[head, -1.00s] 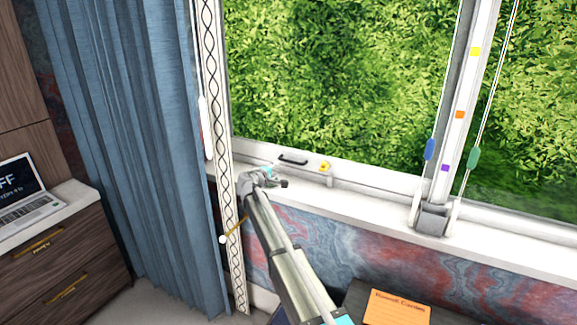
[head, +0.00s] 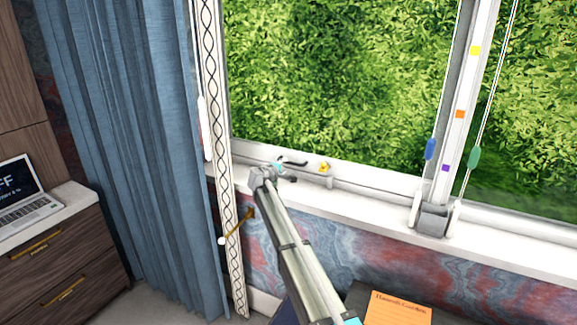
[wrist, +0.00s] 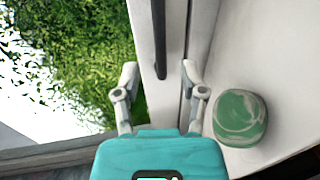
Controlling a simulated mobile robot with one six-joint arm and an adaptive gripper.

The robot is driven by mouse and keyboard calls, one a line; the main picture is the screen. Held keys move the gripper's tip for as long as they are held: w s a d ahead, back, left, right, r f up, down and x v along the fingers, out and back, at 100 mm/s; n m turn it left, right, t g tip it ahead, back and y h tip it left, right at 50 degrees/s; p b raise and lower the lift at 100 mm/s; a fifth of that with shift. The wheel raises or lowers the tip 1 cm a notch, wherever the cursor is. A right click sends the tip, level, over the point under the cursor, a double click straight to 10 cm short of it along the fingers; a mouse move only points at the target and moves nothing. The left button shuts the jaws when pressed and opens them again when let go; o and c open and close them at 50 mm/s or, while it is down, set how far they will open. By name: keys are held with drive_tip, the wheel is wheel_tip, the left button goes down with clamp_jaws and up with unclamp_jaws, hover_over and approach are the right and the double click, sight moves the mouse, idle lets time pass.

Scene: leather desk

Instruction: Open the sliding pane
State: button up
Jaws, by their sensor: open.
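The window pane (head: 330,70) shows green foliage through its glass and has a white lower frame. A dark bar handle (head: 300,164) is on that lower frame, partly hidden by my gripper. My gripper (head: 284,172) is at the handle's left end, low by the sill. In the wrist view my gripper (wrist: 160,72) is open, with one fingertip on each side of the dark handle (wrist: 161,38). The handle's near end lies between the fingertips in the picture. I cannot tell whether they touch it or how deep it sits between them.
A small yellow object (head: 324,168) is on the frame right of the handle. A green rounded object (wrist: 240,118) is right of my gripper in the wrist view. A blue curtain (head: 130,150) is left.

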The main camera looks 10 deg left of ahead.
sight(289, 163)
drive_tip(key=b+x, duration=0.1)
drive_tip(key=x, duration=0.5)
drive_tip(key=shift+w+d, duration=0.15)
drive_tip(key=shift+w, duration=0.15)
